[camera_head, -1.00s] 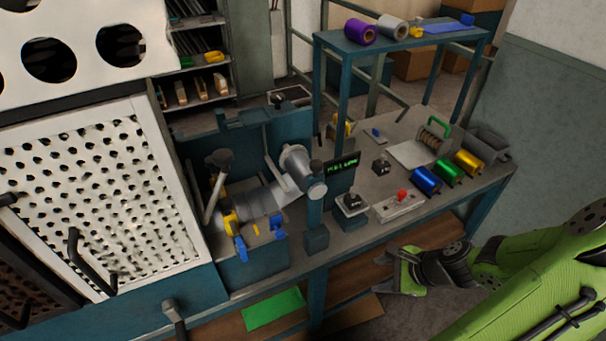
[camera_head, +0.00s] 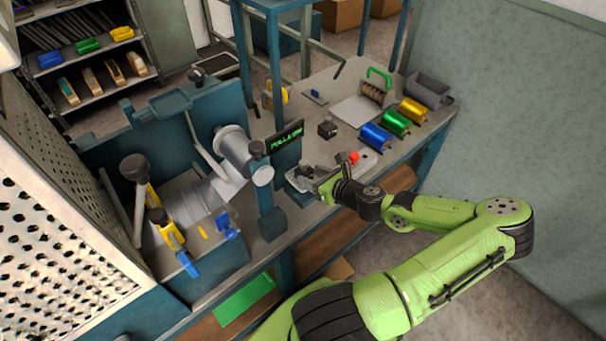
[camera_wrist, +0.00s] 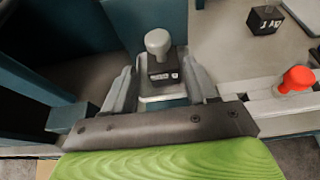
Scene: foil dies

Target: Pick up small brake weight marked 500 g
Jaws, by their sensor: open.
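A small dark weight (camera_wrist: 163,72) with a pale round knob stands upright on a light plate (camera_wrist: 160,102) in the wrist view. Its front label is too small to read. My gripper (camera_wrist: 165,85) is open, with one finger on each side of the weight and the weight not clamped. In the head view my gripper (camera_head: 316,182) is over the front of the bench and partly hides the weight. A second dark block (camera_wrist: 265,20) with white marks lies farther back to the right; it also shows in the head view (camera_head: 327,130).
A red knob (camera_wrist: 297,78) on a light strip is close to the right of my gripper. A blue post with a green-lit display (camera_head: 286,137) stands to the left. Blue (camera_head: 376,137), green (camera_head: 397,122) and gold (camera_head: 413,109) rolls lie at the right.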

